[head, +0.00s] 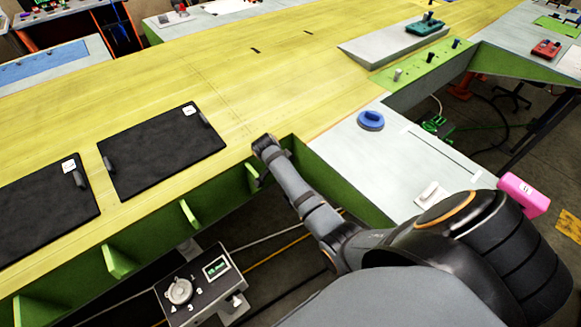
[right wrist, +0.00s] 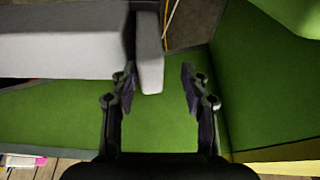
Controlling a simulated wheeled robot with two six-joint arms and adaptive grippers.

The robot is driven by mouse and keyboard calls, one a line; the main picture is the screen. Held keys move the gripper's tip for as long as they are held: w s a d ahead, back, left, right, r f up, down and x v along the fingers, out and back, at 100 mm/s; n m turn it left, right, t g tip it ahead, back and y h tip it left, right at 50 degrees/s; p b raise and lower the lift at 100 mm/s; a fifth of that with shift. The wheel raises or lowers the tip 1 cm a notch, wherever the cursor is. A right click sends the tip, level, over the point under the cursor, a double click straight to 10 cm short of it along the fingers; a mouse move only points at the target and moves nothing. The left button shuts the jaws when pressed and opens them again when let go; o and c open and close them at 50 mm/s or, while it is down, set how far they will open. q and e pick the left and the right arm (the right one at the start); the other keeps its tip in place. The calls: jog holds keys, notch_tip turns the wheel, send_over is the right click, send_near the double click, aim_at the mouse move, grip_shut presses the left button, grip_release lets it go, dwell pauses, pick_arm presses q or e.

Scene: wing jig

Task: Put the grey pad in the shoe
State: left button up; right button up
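My right gripper (head: 265,143) reaches from the lower right to the edge of the green-walled opening in the yellow wing. In the right wrist view the right gripper (right wrist: 159,80) has its two fingers apart. A light grey bar (right wrist: 65,55) lies at the left there, with a narrow upright grey end plate (right wrist: 150,55) reaching down between the fingers, closer to the left one. I cannot tell whether they touch, or whether this grey piece is the pad or the shoe. I cannot make out either for sure in the head view. My left gripper is not in view.
Green walls (right wrist: 230,95) stand close around the right gripper. Two black mats (head: 160,150) lie on the yellow wing surface (head: 290,70). A blue knob (head: 370,120), a small white block (head: 428,192) and a pink box (head: 523,194) are to the right. A control box (head: 200,290) stands below.

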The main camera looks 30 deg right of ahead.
jog(key=shift+s+r, duration=0.1)
jog(key=shift+r, duration=0.1)
jog(key=shift+s+a+r, duration=0.15)
jog(key=shift+a+r, duration=0.1)
jog(key=shift+r, duration=0.05)
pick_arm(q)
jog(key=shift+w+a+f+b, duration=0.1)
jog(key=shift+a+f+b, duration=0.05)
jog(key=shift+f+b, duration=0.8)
pick_arm(e)
jog(key=v, duration=1.1)
jog(key=shift+r, duration=0.3)
jog(key=shift+a+f, duration=0.1)
